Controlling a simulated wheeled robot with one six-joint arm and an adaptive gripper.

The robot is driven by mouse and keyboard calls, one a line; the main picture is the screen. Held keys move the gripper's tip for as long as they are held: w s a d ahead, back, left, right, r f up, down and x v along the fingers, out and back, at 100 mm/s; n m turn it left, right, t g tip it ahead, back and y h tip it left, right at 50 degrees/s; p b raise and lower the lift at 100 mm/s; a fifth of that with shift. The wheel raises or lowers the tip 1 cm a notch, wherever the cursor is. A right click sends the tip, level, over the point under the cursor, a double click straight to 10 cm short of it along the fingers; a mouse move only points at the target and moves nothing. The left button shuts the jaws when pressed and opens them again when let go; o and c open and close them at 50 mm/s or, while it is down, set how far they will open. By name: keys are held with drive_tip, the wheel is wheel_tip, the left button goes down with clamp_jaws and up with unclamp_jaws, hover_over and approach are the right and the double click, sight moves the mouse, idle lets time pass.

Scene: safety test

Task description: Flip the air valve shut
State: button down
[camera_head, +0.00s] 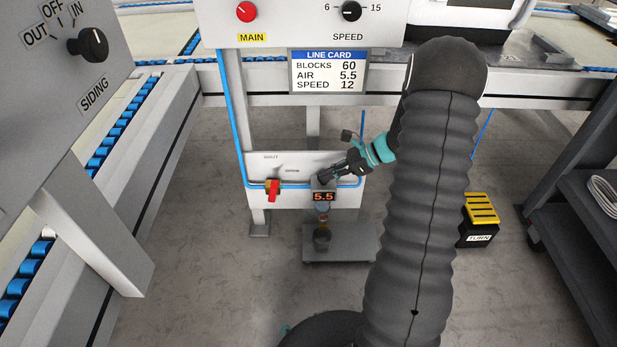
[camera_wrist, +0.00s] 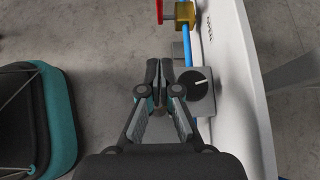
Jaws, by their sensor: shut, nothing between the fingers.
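The air valve (camera_head: 274,186) has a brass-yellow body and a red handle (camera_head: 272,193). It sits on the blue air line at the left of the low white panel. In the wrist view the brass body (camera_wrist: 185,14) and red handle (camera_wrist: 160,10) are at the top edge, partly cut off. My gripper (camera_head: 326,179) is shut and empty, to the right of the valve and apart from it, by the regulator. Its closed fingers (camera_wrist: 159,68) show in the wrist view beside the regulator knob (camera_wrist: 199,84).
The regulator display (camera_head: 323,197) reads 5.5, just below my gripper. The white panel (camera_head: 290,203) lies close along the right in the wrist view. A yellow-topped TURN pedal (camera_head: 481,209) stands on the floor at right. Open floor lies left of the valve.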

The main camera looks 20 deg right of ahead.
sight(273, 188)
drive_tip(key=a+r+b+x, duration=0.1)
drive_tip(key=r+x, duration=0.1)
drive_tip(key=x, duration=1)
drive_tip(key=shift+w+a, duration=0.25)
drive_tip(key=shift+a, duration=0.2)
drive_tip(key=shift+d+r, duration=0.1)
drive_tip(key=shift+r, duration=0.05)
